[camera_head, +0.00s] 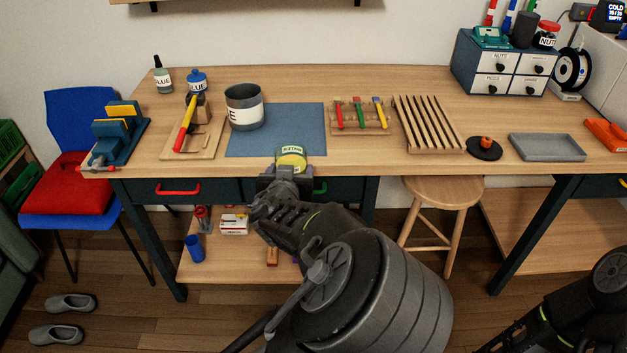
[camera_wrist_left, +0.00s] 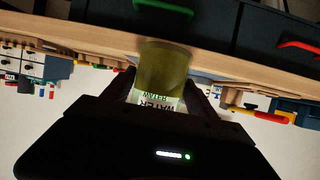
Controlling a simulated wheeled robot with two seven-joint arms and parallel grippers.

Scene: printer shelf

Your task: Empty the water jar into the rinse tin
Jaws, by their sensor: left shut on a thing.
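The water jar (camera_head: 291,154) is a small vessel with yellow-green contents and a pale label, in the head view at the front edge of the blue mat. In the left wrist view the jar (camera_wrist_left: 163,72) shows its "WATER" label between the fingers. My left gripper (camera_head: 287,172) is shut on the jar. The rinse tin (camera_head: 244,108) is a grey round tin with a white label band, partly showing an "E". It stands upright on the mat, behind and left of the jar, apart from it. My right arm shows at the lower right; its gripper is out of view.
The blue mat (camera_head: 255,147) lies on the wooden bench (camera_head: 370,85). A tool board (camera_head: 205,145) with a hammer stands left of the tin. A tool rack (camera_head: 360,130) and slatted rack (camera_head: 428,122) stand to the right. The mat is clear right of the tin.

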